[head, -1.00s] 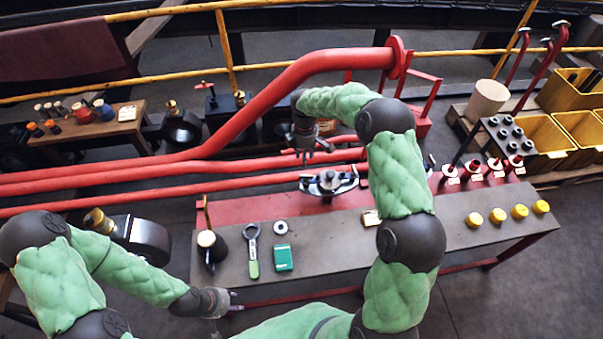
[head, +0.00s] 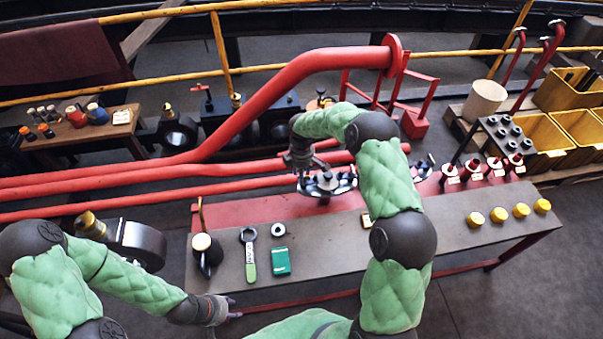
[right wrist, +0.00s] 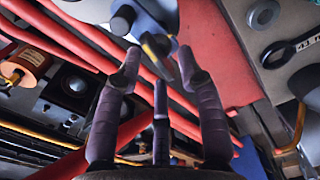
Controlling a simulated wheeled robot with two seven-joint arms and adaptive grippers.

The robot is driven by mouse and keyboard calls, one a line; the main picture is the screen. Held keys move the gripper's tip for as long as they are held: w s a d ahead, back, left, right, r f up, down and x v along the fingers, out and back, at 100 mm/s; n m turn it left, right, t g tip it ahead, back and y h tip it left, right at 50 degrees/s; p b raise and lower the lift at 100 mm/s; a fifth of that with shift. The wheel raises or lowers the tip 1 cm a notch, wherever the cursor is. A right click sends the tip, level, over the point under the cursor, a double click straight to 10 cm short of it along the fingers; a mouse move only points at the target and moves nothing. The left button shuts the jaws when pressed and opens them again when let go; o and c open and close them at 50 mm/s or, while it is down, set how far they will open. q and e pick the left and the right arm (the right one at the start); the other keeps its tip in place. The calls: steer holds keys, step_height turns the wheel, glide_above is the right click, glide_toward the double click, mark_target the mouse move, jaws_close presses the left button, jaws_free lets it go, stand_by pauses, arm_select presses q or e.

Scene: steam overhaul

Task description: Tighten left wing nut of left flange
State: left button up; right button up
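The left flange (head: 328,187), a blue-grey fitting with dark knobs, sits at the back of the workbench. My right gripper (head: 303,160) points down at its left part in the head view. In the right wrist view, its three fingers (right wrist: 160,72) are spread apart. A blue flange part (right wrist: 152,14) with a dark and yellowish piece (right wrist: 156,46) shows just beyond the fingertips; I cannot tell whether they touch. The wing nut itself is not clearly distinguishable. My left gripper (head: 224,308) is low, in front of the bench's left end; its finger opening is unclear.
The workbench (head: 340,242) carries a green-handled wrench (head: 250,258), a green box (head: 281,262) and yellow caps (head: 498,214). Another flange (head: 422,168) is partly hidden behind my right arm. Red pipes (head: 130,184) run behind the bench.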

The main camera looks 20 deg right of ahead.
jaws_close()
steer(key=shift+m, duration=0.3)
steer(key=m, duration=0.3)
steer(key=shift+d+m+p, duration=0.15)
steer(key=shift+m+p, duration=0.15)
steer(key=m, duration=0.3)
steer(key=shift+w+d+m, duration=0.1)
steer(key=shift+d+m, duration=0.05)
steer(key=shift+m, duration=0.15)
steer(key=m, duration=0.4)
steer(key=shift+d, duration=0.15)
steer(key=shift+d+m, duration=0.15)
steer(key=shift+m, duration=1.85)
